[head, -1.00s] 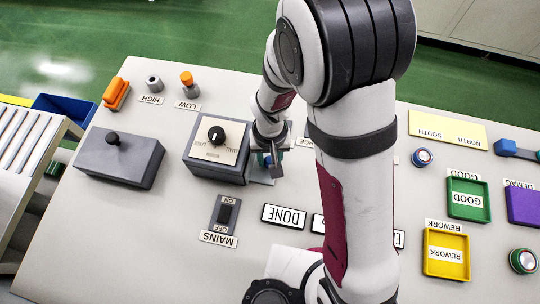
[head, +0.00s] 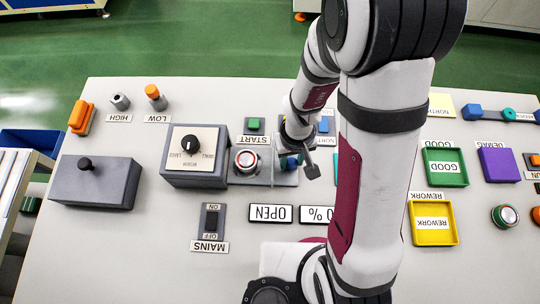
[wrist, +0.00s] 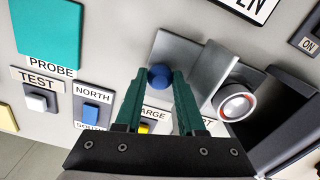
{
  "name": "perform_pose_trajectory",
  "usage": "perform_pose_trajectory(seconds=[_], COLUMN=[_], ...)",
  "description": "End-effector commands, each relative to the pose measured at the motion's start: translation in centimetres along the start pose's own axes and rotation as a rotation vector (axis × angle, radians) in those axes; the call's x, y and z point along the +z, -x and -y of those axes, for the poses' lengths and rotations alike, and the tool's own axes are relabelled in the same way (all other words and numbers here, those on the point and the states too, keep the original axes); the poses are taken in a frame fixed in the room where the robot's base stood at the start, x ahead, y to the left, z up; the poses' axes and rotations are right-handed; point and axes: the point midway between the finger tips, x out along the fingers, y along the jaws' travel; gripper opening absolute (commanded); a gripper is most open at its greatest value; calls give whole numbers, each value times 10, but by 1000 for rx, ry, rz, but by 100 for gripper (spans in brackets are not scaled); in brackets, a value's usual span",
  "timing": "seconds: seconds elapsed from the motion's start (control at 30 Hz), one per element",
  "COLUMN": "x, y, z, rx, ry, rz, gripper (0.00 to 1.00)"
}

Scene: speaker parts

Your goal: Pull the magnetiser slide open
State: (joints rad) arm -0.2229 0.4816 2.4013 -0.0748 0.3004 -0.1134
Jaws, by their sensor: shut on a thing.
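The magnetiser (head: 196,176) is a grey box with a black dial on a cream plate. Its slide (head: 268,179), a flat light-grey plate, sticks out from the box's right side. A round part with a red ring (head: 246,161) sits on the slide beside the box; it also shows in the wrist view (wrist: 235,101). The slide's blue knob (wrist: 160,77) is at the plate's outer end. My gripper (wrist: 162,82) is shut on this knob, its green fingers on either side. In the head view, my gripper (head: 291,161) partly hides the knob.
A display reading OPEN (head: 270,213) lies in front of the slide, with a percent display (head: 317,214) beside it. The MAINS switch (head: 211,219) is at the front left. START and other buttons stand behind the slide. Yellow and green trays are at right.

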Motion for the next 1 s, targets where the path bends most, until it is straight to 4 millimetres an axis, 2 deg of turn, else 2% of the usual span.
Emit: perform_pose_trajectory(seconds=[0.33,0.37,0.43,0.77,0.87,1.0], x=[1,1,1,0,0,-1], y=[0,0,0,3,17,51], z=[-5,-5,-5,-5,-5,-5], rx=[0,0,0,0,1,1], ry=[3,3,3,2,2,2], rz=[-3,-3,-3,-3,-7,-11], gripper=[0,40,51,51,51,51])
